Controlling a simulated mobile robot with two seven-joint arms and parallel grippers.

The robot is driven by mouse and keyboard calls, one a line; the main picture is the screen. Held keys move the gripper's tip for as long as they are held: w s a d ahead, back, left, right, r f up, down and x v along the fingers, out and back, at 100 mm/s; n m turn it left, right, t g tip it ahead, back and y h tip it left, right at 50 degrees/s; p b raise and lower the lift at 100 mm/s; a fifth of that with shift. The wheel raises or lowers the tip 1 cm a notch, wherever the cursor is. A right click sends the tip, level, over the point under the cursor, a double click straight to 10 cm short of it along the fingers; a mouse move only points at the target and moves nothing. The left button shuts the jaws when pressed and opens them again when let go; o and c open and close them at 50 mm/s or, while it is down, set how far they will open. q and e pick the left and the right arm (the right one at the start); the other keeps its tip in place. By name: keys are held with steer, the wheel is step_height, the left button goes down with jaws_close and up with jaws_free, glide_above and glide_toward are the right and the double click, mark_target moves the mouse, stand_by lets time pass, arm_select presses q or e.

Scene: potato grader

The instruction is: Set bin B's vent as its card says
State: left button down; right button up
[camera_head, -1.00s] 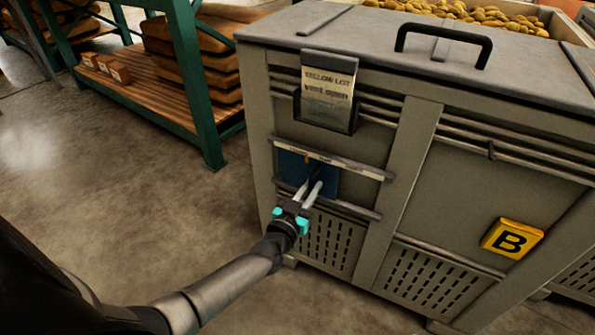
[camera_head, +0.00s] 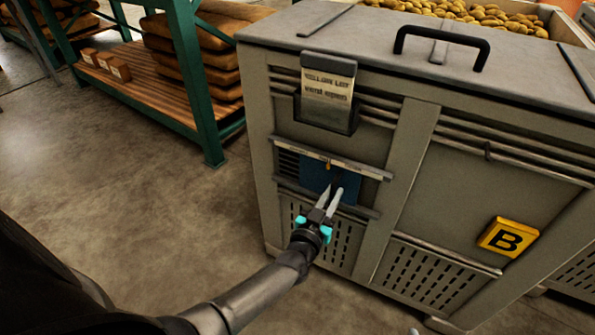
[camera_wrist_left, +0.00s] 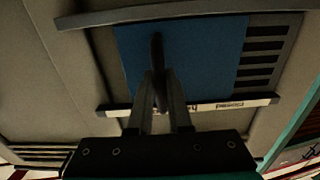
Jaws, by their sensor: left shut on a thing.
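Bin B (camera_head: 430,180) is a grey crate with a yellow B plate (camera_head: 510,238). Its card (camera_head: 328,90) hangs at the upper left of the front and seems to read "YELLOW LOT, vent open", though blurred. Below it, a blue vent slide (camera_head: 313,172) sits under a pale label strip (camera_head: 368,174). Dark vent slots (camera_head: 288,162) show left of the slide. My left gripper (camera_head: 331,192) is shut on the slide's dark handle (camera_wrist_left: 157,50). In the upside-down left wrist view, slots (camera_wrist_left: 268,47) lie beside the slide (camera_wrist_left: 205,50); "closed" shows on the strip.
A green-posted rack (camera_head: 195,85) with sacks (camera_head: 195,50) and small boxes (camera_head: 118,70) stands at left. A black lid handle (camera_head: 440,38) stands on the bin's top. Potatoes (camera_head: 470,12) lie behind. The floor (camera_head: 130,190) at left is clear.

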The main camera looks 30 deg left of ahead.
arm_select(q)
steer(key=shift+d, duration=0.1)
steer(key=shift+w+d, duration=0.15)
steer(key=shift+d, duration=2.8)
steer(key=shift+c, duration=1)
jaws_free()
steer(key=shift+p, duration=0.3)
steer(key=s+d+p, duration=0.1)
steer(key=s+p, duration=0.6)
steer(key=s, duration=1.6)
steer(key=shift+d, duration=0.15)
